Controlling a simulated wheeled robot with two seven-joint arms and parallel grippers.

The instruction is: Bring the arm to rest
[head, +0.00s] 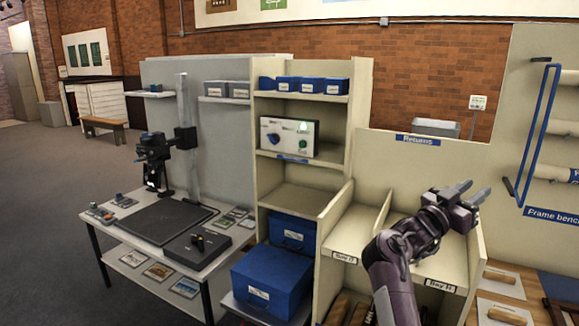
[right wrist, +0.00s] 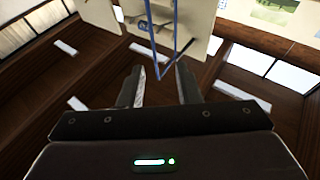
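My right gripper (head: 468,193) is raised in front of the Returns unit, above the right-hand bay. Its two fingers are apart with nothing between them. The right wrist view also shows the gripper (right wrist: 157,85) open and empty, with the ceiling and the blue frame (right wrist: 158,60) beyond it. My right arm comes up from the bottom of the head view. My left gripper is not in view.
The Returns unit (head: 349,231) has two labelled bays. Larger blue boxes (head: 271,280) stand low down. A copy-stand table (head: 180,262) is further left. A blue frame (head: 540,130) hangs at right.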

